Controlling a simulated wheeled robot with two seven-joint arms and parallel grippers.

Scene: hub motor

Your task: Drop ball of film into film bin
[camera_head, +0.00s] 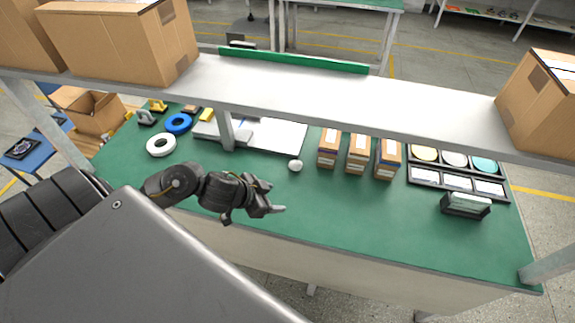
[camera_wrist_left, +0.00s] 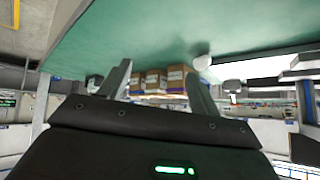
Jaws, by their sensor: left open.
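My left gripper (camera_head: 272,197) is open and empty over the table, to the left of and nearer than the ball. Its two fingers also show in the left wrist view (camera_wrist_left: 158,72). An open cardboard box (camera_head: 95,112) stands beyond the table's left end; I cannot tell whether it is the film bin. My right gripper is out of view.
Several small boxes (camera_head: 357,153) stand right of the ball. A black tray (camera_head: 455,183) and tape rolls (camera_head: 161,145) lie at the sides. The front middle is clear.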

